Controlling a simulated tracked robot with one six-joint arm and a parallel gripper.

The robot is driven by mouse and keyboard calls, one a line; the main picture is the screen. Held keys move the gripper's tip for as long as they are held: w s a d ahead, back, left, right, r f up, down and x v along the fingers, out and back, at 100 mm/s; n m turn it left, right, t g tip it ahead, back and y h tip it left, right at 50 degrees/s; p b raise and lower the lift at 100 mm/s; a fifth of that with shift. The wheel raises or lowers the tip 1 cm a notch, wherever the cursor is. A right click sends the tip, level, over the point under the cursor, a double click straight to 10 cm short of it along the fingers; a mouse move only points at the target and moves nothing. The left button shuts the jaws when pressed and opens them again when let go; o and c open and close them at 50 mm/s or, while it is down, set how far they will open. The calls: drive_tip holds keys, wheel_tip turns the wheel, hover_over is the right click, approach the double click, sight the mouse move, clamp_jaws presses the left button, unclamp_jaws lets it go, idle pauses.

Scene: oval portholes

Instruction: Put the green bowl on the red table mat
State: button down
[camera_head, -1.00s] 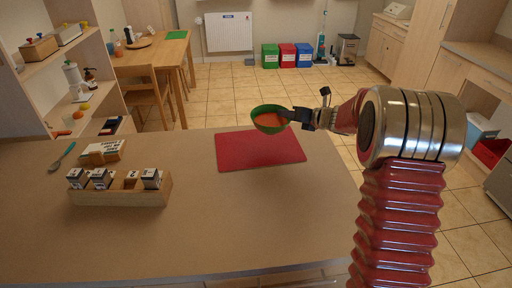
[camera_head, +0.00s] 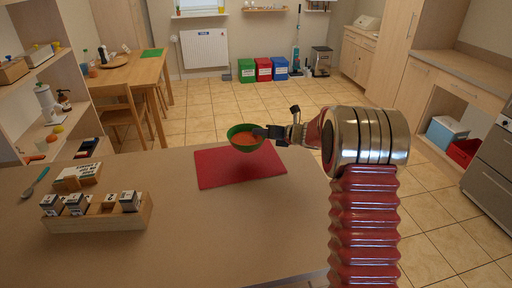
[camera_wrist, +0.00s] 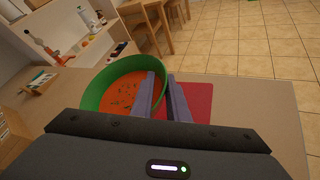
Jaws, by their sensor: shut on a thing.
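The green bowl (camera_head: 245,146) holds orange-red soup with dark specks. My gripper (camera_head: 268,132) is shut on the bowl's right rim in the head view. The bowl is over the far part of the red table mat (camera_head: 238,178), apparently a little above it and slightly tilted toward the camera. In the wrist view, the two fingers of my gripper (camera_wrist: 163,98) close on the rim of the bowl (camera_wrist: 96,92), and part of the red mat (camera_wrist: 200,100) shows behind them. The bowl's underside is hidden there.
A wooden box with several small jars (camera_head: 98,212) stands left on the counter (camera_head: 200,245). A teal spoon (camera_head: 36,182) and a wooden item with a card (camera_head: 76,177) lie behind it. The counter around the mat is clear.

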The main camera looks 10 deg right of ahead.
drive_tip(key=shift+f, duration=0.7)
drive_tip(key=shift+f, duration=0.15)
drive_tip(key=shift+f, duration=1.75)
drive_tip(key=c, duration=1.7)
unclamp_jaws()
drive_tip(key=shift+s+d, duration=0.1)
drive_tip(key=shift+s, duration=0.05)
drive_tip(key=v, duration=1.1)
drive_tip(key=shift+s+d+r, duration=0.15)
drive_tip(key=shift+s+d, duration=0.05)
drive_tip(key=shift+s, duration=0.1)
